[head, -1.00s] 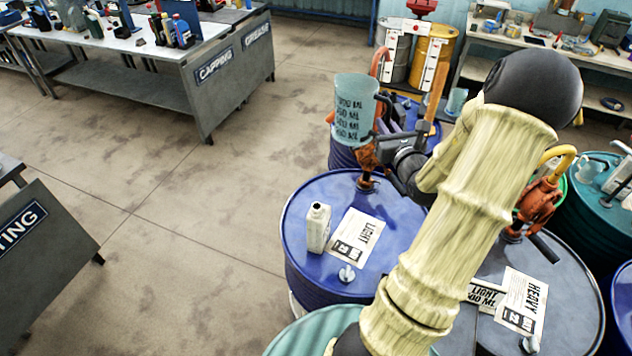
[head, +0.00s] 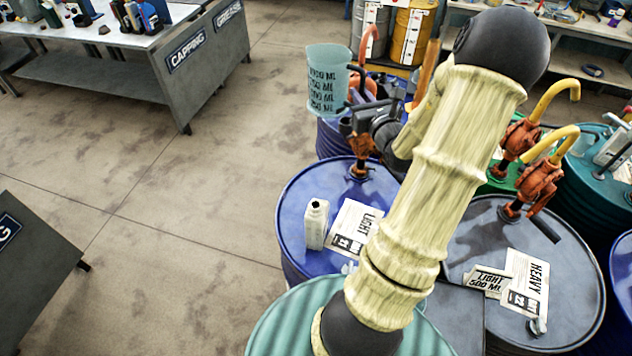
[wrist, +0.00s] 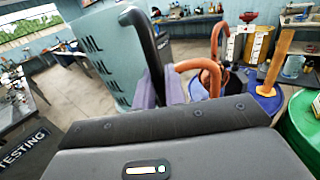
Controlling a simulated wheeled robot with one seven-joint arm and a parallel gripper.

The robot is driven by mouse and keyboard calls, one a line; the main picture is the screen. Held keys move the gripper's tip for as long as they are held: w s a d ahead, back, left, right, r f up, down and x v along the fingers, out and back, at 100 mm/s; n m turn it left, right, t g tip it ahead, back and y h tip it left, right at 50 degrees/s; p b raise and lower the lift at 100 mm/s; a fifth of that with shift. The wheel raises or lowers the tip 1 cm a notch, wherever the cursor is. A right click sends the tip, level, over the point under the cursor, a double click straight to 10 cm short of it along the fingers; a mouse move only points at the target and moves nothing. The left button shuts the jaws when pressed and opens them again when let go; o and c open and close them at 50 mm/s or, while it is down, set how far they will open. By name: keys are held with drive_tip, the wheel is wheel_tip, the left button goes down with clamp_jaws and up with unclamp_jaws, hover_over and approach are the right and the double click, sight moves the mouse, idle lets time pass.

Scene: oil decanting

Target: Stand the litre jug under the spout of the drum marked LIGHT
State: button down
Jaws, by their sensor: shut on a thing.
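The litre jug (head: 327,80) is a translucent teal measure with dark ML marks, held upright in the air. My gripper (head: 352,112) is shut on its dark handle, on the jug's right side. In the wrist view the jug (wrist: 105,60) shows at left, its handle between the fingers (wrist: 165,92). The LIGHT drum (head: 292,210) is blue, with a LIGHT sheet (head: 352,222) on its lid. Its orange pump (head: 361,148) stands at the lid's back, below my gripper. The pump's upper part and spout are largely hidden, so I cannot tell how the jug lies to the spout.
A white bottle (head: 316,225) stands on the LIGHT drum's lid. The grey HEAVY drum (head: 575,270) is at right, with orange pumps and yellow spouts (head: 553,92) near it. Open floor (head: 190,230) lies to the left.

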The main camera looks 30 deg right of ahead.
drive_tip(key=shift+d+f, duration=0.1)
drive_tip(key=shift+f, duration=0.35)
wheel_tip(320, 180, down, 28)
drive_tip(key=b, duration=2.4)
drive_tip(key=shift+s+r, duration=0.25)
drive_tip(key=shift+s, duration=0.1)
drive_tip(key=shift+f, duration=0.1)
